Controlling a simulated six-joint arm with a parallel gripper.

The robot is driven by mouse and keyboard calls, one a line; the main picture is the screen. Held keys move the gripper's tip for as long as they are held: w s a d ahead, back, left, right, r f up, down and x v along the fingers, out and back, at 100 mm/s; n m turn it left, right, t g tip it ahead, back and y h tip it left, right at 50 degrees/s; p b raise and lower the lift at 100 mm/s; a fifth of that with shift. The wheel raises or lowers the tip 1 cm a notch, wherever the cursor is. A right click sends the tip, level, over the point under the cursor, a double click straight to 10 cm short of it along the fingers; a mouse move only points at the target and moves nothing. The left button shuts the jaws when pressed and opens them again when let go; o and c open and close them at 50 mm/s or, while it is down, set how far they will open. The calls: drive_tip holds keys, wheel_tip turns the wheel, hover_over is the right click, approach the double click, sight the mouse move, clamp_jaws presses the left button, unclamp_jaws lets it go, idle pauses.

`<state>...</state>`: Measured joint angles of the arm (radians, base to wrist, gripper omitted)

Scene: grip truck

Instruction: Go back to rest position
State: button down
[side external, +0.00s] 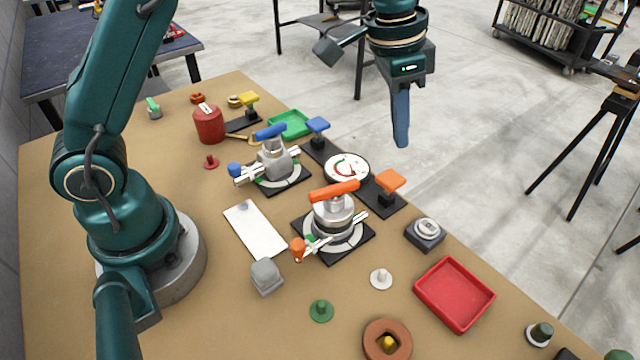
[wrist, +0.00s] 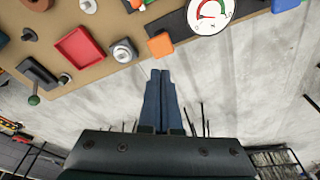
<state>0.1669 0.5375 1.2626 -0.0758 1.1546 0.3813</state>
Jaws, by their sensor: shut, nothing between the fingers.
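My gripper (side external: 401,140) is raised in the air beyond the table's far right edge in the side view, with its blue fingers pointing down. The fingers are shut together with nothing between them. They also show in the wrist view (wrist: 160,75), where bare floor lies around them and the table edge is just ahead. No object touches the gripper.
The brown table (side external: 190,300) holds a valve with an orange handle (side external: 334,190), another with a blue handle (side external: 271,131), a round gauge (side external: 347,167), a red tray (side external: 454,293) and a green tray (side external: 290,123). A tripod (side external: 590,130) stands at right. Air around the gripper is clear.

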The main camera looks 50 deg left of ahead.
drive_tip(key=s+a+r+n+t, duration=0.25)
drive_tip(key=s+a+r, duration=0.25)
drive_tip(key=s+r, duration=0.4)
drive_tip(key=s+a+f+n, duration=0.1)
drive_tip(key=s+f, duration=0.2)
drive_tip(key=s, duration=0.2)
drive_tip(key=s+a+f+n+t+y, duration=0.1)
drive_tip(key=s+f+n, duration=0.1)
drive_tip(key=s, duration=0.3)
drive_tip(key=shift+s+a+f, duration=0.3)
drive_tip(key=shift+s+f, duration=0.1)
drive_tip(key=shift+f, duration=0.25)
drive_tip(key=shift+n, duration=0.25)
